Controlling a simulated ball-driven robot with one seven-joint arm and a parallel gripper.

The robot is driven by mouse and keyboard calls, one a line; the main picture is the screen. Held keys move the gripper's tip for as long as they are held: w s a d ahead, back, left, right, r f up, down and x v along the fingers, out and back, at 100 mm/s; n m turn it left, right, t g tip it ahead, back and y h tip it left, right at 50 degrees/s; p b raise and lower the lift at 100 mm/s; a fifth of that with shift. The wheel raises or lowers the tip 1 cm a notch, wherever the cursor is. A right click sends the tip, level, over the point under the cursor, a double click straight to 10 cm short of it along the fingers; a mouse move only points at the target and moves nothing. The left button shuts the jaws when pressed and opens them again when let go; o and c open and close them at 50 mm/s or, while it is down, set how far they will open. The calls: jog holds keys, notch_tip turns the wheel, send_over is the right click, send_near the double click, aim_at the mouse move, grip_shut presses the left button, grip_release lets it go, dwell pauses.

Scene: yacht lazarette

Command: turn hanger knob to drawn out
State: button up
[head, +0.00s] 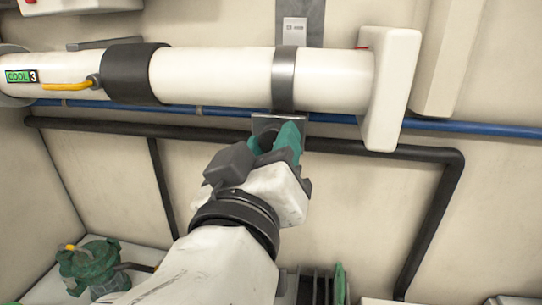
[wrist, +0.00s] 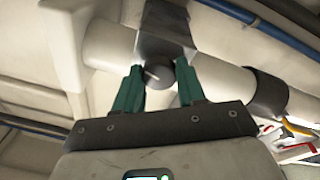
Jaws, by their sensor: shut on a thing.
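The hanger knob (wrist: 160,76) is a dark round knob with a pale line on its face, seen in the wrist view below a grey bracket (wrist: 164,46) on the white pipe. My gripper (wrist: 160,80) has its two teal fingers on either side of the knob and is shut on it. In the head view my gripper (head: 278,142) reaches up to the underside of the hanger, at a grey plate (head: 268,121) below the metal strap (head: 284,80). My fingers and wrist mostly hide the knob there.
The white pipe (head: 215,75) runs across above my gripper, with a black band, a yellow lever (head: 68,87) and a "COOL 3" label. A blue pipe (head: 460,128) and a black pipe (head: 350,147) pass close behind. A green valve-like fitting (head: 95,265) sits lower left.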

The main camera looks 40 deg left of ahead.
jog(key=m+h+b, duration=0.1)
jog(key=m+b, duration=0.1)
jog(key=m, duration=0.4)
jog(key=m+b, duration=0.3)
jog(key=m, duration=0.2)
jog(key=shift+a+f+m+h, duration=0.1)
jog(key=shift+f+m+h, duration=0.1)
jog(key=shift+m+h, duration=0.2)
jog(key=shift+m+b, duration=0.75)
jog(key=shift+m, duration=0.95)
jog(key=shift+r, duration=0.1)
jog(key=o, duration=1)
jog(key=shift+r, duration=0.1)
jog(key=shift+o, duration=0.2)
jog(key=shift+s, duration=0.15)
jog(key=b+v, duration=0.1)
jog(key=v, duration=0.9)
jog(key=shift+s+d+b, duration=0.2)
jog(key=shift+s+b, duration=0.1)
